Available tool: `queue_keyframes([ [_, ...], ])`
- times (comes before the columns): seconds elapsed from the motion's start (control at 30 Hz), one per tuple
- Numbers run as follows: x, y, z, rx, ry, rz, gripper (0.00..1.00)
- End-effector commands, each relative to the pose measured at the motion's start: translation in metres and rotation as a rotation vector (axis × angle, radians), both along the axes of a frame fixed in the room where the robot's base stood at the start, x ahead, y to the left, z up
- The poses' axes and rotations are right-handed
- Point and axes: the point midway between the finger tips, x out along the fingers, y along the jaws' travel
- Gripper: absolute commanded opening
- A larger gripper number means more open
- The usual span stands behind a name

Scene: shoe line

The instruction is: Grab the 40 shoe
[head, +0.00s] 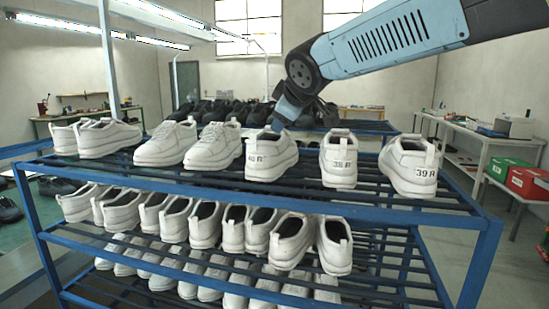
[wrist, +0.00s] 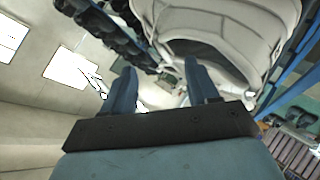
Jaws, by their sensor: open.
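The white shoe marked 40 R (head: 270,158) stands on the top shelf of the blue rack, its labelled heel facing me. My gripper (head: 287,106) is just above and behind it, at its upper right, partly hidden by the arm's end. In the wrist view my gripper (wrist: 159,66) shows two separated fingers with nothing held between them. A large white shoe (wrist: 225,30) lies close beyond the right finger; its label is not visible there. I cannot tell whether a finger touches it.
Shoes marked 38 R (head: 339,159) and 39 R (head: 411,166) stand to the right on the top shelf, with several white shoes (head: 166,143) to the left. Lower shelves hold more white shoes (head: 290,238). Black shoes (head: 220,112) fill a rack behind. The blue frame (head: 482,262) edges the rack.

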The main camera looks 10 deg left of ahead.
Motion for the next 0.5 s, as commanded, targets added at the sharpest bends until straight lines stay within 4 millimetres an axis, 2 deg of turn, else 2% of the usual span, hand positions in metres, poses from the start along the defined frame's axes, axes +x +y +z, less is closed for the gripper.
queue_keyframes([
  [0.1,0.010,0.005,-0.008,-0.002,0.001,0.002,0.59],
  [0.33,0.019,0.010,-0.013,0.000,0.001,0.001,0.59],
  [0.5,0.032,0.022,-0.025,-0.002,0.002,0.003,0.59],
])
